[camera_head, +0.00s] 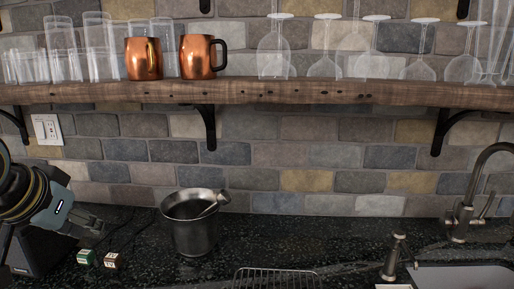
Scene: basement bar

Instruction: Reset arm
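My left arm comes in from the left edge, and its gripper (88,223) hangs low over the dark counter, left of the metal bucket. Its fingers are small and dark here, so I cannot tell whether they are open or shut. I see nothing clearly held in it. A small green block (87,257) and a small brown-and-white block (113,261) are on the counter just below the gripper, apart from it in the picture. My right gripper is not in view.
A metal bucket (190,235) with a utensil stands mid-left on the counter (340,235). A wire rack (277,278) is at the front. A tap (468,205), soap dispenser (394,258) and sink (462,278) are at right. A wooden shelf (290,92) with glasses and copper mugs hangs above.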

